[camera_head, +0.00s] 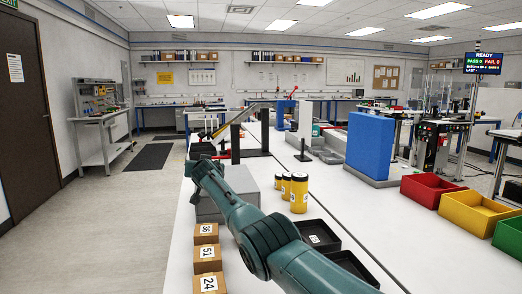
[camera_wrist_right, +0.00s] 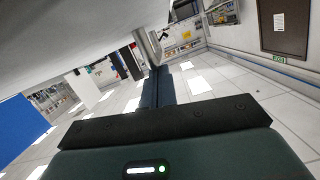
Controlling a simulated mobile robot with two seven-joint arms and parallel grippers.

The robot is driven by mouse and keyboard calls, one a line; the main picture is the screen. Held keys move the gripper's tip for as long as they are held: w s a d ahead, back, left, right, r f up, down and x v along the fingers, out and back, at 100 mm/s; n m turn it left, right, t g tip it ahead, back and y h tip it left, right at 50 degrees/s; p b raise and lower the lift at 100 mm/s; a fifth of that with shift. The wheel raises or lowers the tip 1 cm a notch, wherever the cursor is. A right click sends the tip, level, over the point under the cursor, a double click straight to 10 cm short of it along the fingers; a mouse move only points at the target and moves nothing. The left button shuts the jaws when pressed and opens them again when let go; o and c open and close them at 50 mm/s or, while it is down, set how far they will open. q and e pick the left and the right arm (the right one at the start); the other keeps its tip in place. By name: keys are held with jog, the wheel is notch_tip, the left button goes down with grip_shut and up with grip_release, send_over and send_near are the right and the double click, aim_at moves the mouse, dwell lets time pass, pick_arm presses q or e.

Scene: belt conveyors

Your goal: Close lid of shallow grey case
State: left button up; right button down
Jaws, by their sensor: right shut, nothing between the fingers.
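A grey case-like box (camera_head: 241,179) stands on the white table, left of centre in the head view. My right forearm crosses in front of it and hides part of it. I cannot clearly make out its lid or how far open it is. My right arm reaches from the bottom of the head view up to the box's left side. The right gripper's fingers (camera_wrist_right: 158,82) are together and empty in the right wrist view, which is turned nearly upside down. A pale surface fills that view's upper left; I cannot tell whether it is case or table. My left gripper is out of view.
Yellow jars with black lids (camera_head: 299,193) stand right of the arm, near black trays (camera_head: 317,236). Numbered cardboard boxes (camera_head: 207,252) line the table's left edge. A blue block (camera_head: 374,146) and red (camera_head: 432,190), yellow (camera_head: 474,213) and green bins (camera_head: 510,236) stand at the right.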

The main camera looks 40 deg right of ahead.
jog(key=r+p, duration=0.1)
jog(key=r, duration=0.1)
jog(key=r+p, duration=0.2)
jog(key=shift+s+d, duration=0.15)
jog(key=shift+s, duration=0.25)
jog(key=shift+s+r+p, duration=0.1)
jog(key=shift+s+p, duration=0.1)
jog(key=shift+p, duration=0.1)
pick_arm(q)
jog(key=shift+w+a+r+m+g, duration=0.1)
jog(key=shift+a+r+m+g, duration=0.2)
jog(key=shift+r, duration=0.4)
pick_arm(e)
jog(key=v, duration=0.9)
